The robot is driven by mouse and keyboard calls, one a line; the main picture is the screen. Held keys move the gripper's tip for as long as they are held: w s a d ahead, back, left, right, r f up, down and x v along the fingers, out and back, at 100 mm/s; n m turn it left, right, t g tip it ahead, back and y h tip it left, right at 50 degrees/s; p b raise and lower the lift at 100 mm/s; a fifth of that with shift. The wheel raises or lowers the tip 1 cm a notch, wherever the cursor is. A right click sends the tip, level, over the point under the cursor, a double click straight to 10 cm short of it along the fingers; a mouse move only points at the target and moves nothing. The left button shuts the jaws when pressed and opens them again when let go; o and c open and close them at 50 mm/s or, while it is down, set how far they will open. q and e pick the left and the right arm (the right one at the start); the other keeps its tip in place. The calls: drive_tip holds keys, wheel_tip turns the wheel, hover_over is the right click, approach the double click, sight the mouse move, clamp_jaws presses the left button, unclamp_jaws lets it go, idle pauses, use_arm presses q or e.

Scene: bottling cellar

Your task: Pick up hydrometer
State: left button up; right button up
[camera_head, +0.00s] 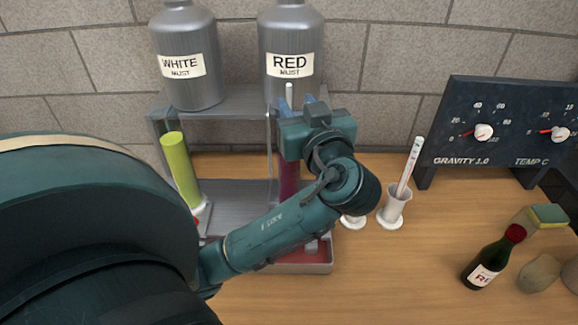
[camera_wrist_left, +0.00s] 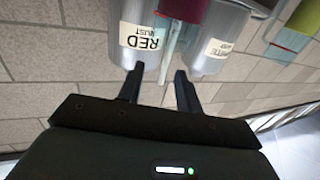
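The hydrometer's thin pale stem (camera_head: 289,94) stands upright out of a tall clear cylinder of red liquid (camera_head: 289,182) on the stand. The stem (camera_wrist_left: 165,68) also shows in the left wrist view, where the picture is turned upside down. My left gripper (camera_head: 303,106) is at the top of this cylinder and hides part of it in the head view. In the left wrist view its two fingers (camera_wrist_left: 160,72) are apart, with the stem showing between them. I cannot tell whether either finger touches it. The hydrometer's lower part is hidden. My right gripper is not in view.
Grey WHITE (camera_head: 190,92) and RED (camera_head: 291,88) must containers stand above. A green-filled cylinder (camera_head: 180,165) is left. Right are a white cup (camera_head: 394,211) holding a marked stick (camera_head: 411,165), a gauge panel (camera_head: 455,135), a bottle (camera_head: 492,262) and a sponge (camera_head: 540,220).

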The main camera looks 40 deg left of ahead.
sight(290, 102)
use_arm(q)
drive_tip(key=p+x, duration=0.1)
drive_tip(key=x, duration=0.1)
drive_tip(key=p+x, duration=0.1)
drive_tip(key=x, duration=0.2)
drive_tip(key=shift+s+a+f, duration=0.2)
drive_tip(key=shift+a, duration=0.25)
drive_tip(key=shift+w+a+f, duration=0.1)
clamp_jaws()
